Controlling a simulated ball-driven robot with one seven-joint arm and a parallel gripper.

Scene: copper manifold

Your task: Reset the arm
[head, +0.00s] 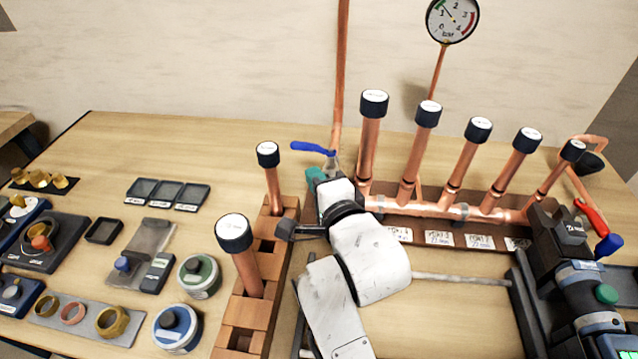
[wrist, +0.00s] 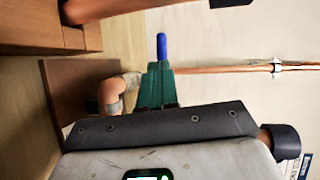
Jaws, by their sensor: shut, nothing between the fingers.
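My arm reaches over the table from the bottom of the head view. My gripper (head: 316,176) has teal fingers, partly hidden by my wrist, close to the left end of the copper manifold (head: 430,208). In the wrist view my gripper (wrist: 158,68) is shut and empty. A blue lever handle (head: 312,147) lies just behind the fingers in the head view. In the wrist view the blue handle (wrist: 162,45) shows right beyond the fingertips; I cannot tell whether they touch.
Several black-capped copper pipes (head: 423,150) rise from the manifold, with a pressure gauge (head: 452,20) behind. A wooden block rack (head: 245,308) with two capped pipes stands close left of my arm. A black clamp tool (head: 560,270) is at right. Trays and tins fill the left.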

